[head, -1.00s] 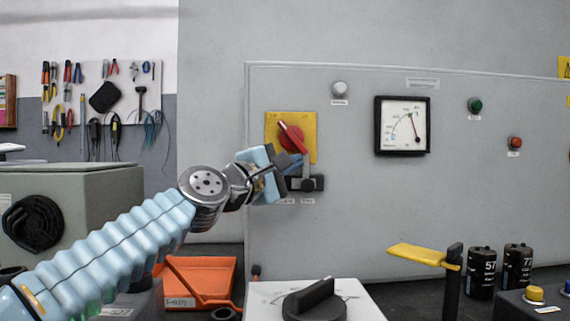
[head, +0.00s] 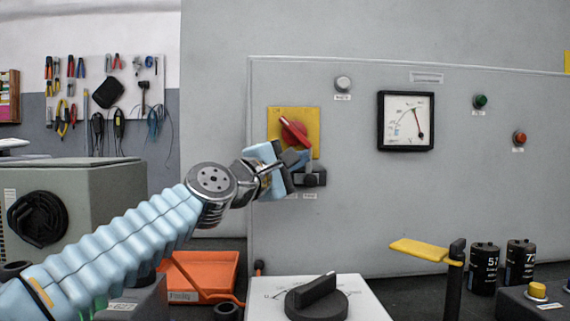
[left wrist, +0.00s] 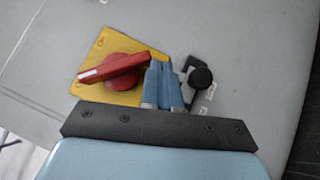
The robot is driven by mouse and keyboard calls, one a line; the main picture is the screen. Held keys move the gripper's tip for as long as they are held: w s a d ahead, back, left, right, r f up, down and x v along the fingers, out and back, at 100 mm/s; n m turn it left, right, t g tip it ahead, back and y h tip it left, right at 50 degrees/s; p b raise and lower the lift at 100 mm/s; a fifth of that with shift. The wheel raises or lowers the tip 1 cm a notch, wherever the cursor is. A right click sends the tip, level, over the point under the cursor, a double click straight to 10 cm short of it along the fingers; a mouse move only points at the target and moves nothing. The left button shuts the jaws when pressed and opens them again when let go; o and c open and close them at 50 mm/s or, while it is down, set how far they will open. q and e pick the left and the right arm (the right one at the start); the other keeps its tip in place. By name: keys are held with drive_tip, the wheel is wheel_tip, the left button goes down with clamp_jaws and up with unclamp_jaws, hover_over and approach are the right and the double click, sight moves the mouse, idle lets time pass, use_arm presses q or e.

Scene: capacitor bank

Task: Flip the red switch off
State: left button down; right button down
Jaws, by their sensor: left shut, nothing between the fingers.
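The red switch (head: 294,132) is a rotary handle on a yellow square plate (head: 314,117) on the grey cabinet front. Its handle lies tilted in the head view, upper left to lower right. In the left wrist view the red handle (left wrist: 112,68) shows with a white mark at its left end, on the yellow plate (left wrist: 103,45). My left gripper (head: 303,160) is shut and empty, at the lower right of the switch. In the left wrist view its fingertips (left wrist: 162,66) are beside the handle's right end; I cannot tell whether they touch. My right gripper is not in view.
A dark latch with a round knob (left wrist: 201,78) sits just right of the fingers. A gauge (head: 406,121) and lamps are further right on the cabinet. A grey box with a black rotary knob (head: 316,299), a yellow lever (head: 420,250) and black capacitors (head: 484,270) stand in front.

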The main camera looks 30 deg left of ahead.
use_arm(q)
drive_tip(key=b+v, duration=0.1)
drive_tip(key=v, duration=1.2)
drive_tip(key=shift+s+a, duration=0.2)
drive_tip(key=shift+s, duration=0.2)
